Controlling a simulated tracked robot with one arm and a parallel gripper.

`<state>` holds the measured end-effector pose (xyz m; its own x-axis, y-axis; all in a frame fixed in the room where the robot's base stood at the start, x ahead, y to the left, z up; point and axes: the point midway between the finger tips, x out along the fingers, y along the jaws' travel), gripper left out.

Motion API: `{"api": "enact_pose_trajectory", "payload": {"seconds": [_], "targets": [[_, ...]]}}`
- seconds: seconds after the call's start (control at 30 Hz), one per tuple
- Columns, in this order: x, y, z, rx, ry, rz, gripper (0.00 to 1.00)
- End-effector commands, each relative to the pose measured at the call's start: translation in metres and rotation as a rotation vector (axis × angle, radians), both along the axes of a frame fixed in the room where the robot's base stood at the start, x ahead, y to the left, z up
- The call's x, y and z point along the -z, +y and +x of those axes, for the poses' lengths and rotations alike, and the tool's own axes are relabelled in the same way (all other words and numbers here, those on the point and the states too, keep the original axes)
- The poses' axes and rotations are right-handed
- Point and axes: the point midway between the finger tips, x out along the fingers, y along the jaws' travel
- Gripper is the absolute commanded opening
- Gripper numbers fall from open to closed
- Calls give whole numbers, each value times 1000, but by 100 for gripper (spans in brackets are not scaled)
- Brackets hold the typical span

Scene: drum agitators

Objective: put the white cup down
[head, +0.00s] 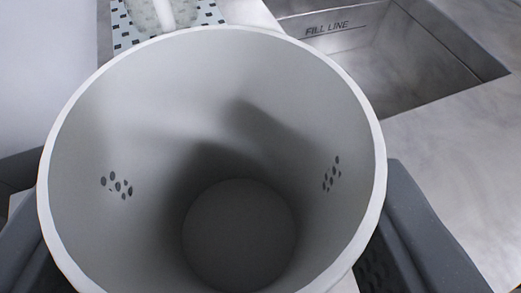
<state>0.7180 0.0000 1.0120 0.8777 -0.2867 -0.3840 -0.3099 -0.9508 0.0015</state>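The white cup (165,110) fills most of the head view, and I look down into its open mouth. It appears empty, with a shaded round bottom and small dark oval spots on its left and right inner walls. My gripper (212,225) has one dark grey finger at the lower left and one at the lower right, on either side of the cup. The fingers appear shut on the cup's outer wall; the contact itself is hidden by the rim. The cup's underside is hidden, so I cannot tell whether it touches a surface.
A metal basin (400,60) marked "FILL LINE" is sunk in the grey counter at the upper right. Bare grey counter (455,160) lies right of the cup. A pale patterned mat (208,13) with a clear whitish object (160,12) on it is behind the cup.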

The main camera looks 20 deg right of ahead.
Motion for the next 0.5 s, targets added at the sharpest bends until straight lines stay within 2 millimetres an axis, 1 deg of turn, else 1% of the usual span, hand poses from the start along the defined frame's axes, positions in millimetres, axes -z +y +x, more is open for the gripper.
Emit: {"api": "enact_pose_trajectory", "payload": {"seconds": [0.1,0.2,0.3,0.37,0.5], "targets": [[3,-6,6,0,0,0,33],[21,-5,4,1,3,0,33],[33,-5,4,-1,2,-2,33],[36,-5,5,-1,0,-2,33],[35,-4,5,-1,-2,0,33]]}}
